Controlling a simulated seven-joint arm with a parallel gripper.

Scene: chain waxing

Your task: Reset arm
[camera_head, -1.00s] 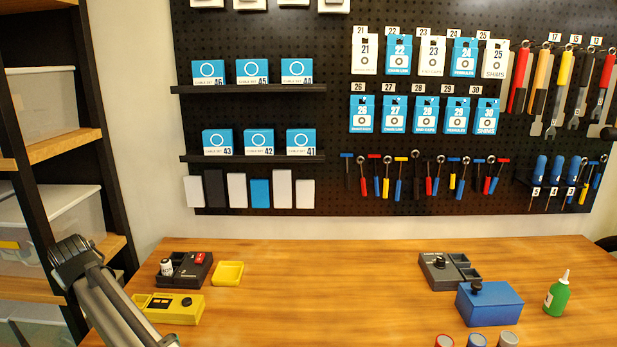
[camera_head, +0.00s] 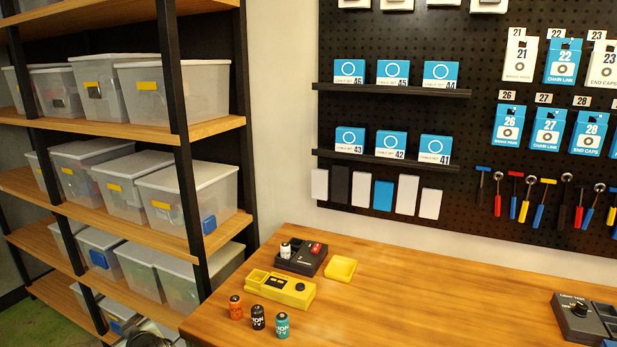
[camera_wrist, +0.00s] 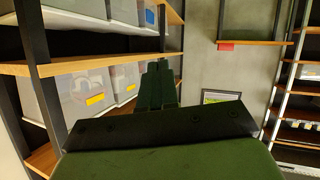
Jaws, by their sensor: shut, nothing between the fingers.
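My gripper (camera_wrist: 158,84) shows in the wrist view, its dark fingers together with nothing between them. It points toward a storage shelf and a grey wall, clear of any object. In the head view the gripper cannot be made out.
The wooden table (camera_head: 420,300) carries a yellow device (camera_head: 281,288), a dark tray (camera_head: 300,258), a small yellow tray (camera_head: 341,269) and three small cans (camera_head: 257,317). A dark device (camera_head: 580,312) sits at right. A shelf (camera_head: 150,130) of plastic bins stands left; a pegboard (camera_head: 470,120) is behind.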

